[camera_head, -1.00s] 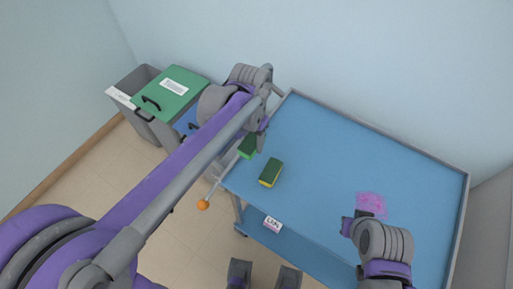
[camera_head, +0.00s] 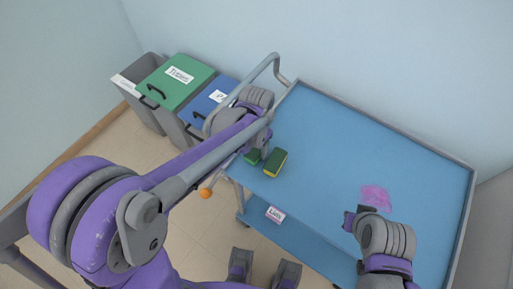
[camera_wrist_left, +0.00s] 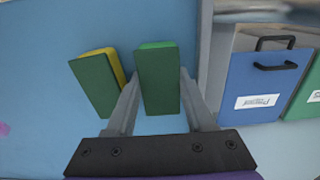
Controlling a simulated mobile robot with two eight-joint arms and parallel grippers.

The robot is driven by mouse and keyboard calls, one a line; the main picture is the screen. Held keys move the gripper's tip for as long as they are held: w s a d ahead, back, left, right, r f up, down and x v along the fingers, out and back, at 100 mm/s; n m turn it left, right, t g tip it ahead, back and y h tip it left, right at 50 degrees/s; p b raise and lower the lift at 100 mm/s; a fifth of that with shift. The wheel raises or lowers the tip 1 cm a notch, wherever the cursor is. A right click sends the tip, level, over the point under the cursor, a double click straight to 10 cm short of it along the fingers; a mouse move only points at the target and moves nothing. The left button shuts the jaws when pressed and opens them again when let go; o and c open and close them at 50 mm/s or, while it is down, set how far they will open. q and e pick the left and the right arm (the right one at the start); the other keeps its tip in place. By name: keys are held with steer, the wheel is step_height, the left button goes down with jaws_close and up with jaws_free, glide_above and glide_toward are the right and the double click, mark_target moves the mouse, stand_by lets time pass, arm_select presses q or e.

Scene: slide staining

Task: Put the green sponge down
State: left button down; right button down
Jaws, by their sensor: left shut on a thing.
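A green sponge (camera_head: 253,157) is between the fingers of my left gripper (camera_head: 259,151), at the left end of the blue cart top (camera_head: 345,150). In the left wrist view the sponge (camera_wrist_left: 158,82) sits upright between the two fingers, which are shut on it. I cannot tell whether it touches the cart top. A second sponge, green and yellow (camera_head: 275,163), lies on the cart just right of it, with a narrow gap; it also shows in the left wrist view (camera_wrist_left: 95,84). My right gripper (camera_head: 349,219) is beside a pink stain; its fingers are too small to read.
The pink stain (camera_head: 376,197) is on the right part of the cart top. A green-lidded bin (camera_head: 172,83) and a blue-lidded bin (camera_head: 212,101) stand left of the cart. A labelled box (camera_head: 275,214) is on the lower shelf. The middle of the top is clear.

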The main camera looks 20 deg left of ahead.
arm_select(q)
steer(key=shift+f, duration=0.15)
arm_select(e)
steer(key=shift+f, duration=0.15)
arm_select(q)
steer(key=c, duration=0.5)
jaws_free()
steer(key=shift+c, duration=0.2)
